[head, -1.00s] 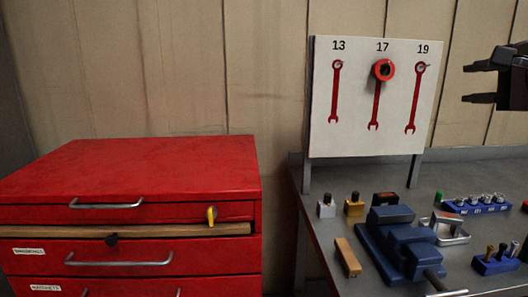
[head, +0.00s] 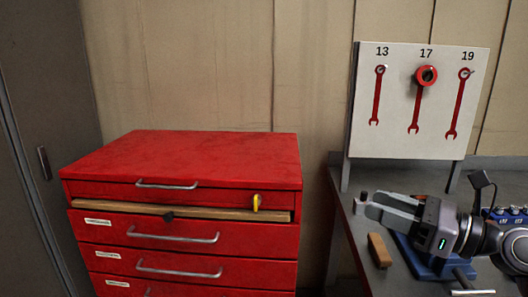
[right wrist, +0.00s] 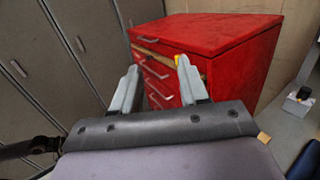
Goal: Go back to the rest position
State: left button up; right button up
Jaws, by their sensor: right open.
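My right gripper (head: 367,203) is open and reaches in from the right in the head view, over the front left part of the grey bench. Its fingers point left and nothing shows between them. In the right wrist view the two fingers (right wrist: 158,68) stand apart, with the red cabinet (right wrist: 225,45) beyond them. My left gripper is not in the head view.
The red drawer cabinet (head: 180,155) stands left of the bench (head: 346,225). A white board (head: 398,143) with red wrench shapes stands at the bench's back. A wooden block (head: 379,250) and blue vise (head: 420,262) sit below the gripper. Grey lockers (right wrist: 60,60) stand left.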

jog(key=s+f+m+t+h, duration=0.2)
jog(key=f+m+h, duration=0.1)
jog(key=f+m, duration=0.55)
jog(key=s+d+f+m+t+h+p, duration=0.1)
jog(key=s+f+m+t+h, duration=0.3)
jog(key=m, duration=0.8)
jog(key=f+m+t+h, duration=0.1)
jog(key=f+m+h, duration=0.1)
jog(key=f+m, duration=0.7)
jog(key=s+a+f+m+g+h, duration=0.3)
jog(key=s+f+m+g, duration=0.5)
jog(key=s+f+m, duration=0.6)
notch_tip(320, 180, down, 3)
jog(key=shift+s+f+p, duration=0.1)
jog(key=shift+s+p, duration=0.3)
jog(key=shift+s, duration=0.05)
jog(key=shift+d+m+h, duration=0.1)
jog(key=shift+m+h, duration=0.15)
jog(key=shift+h, duration=0.05)
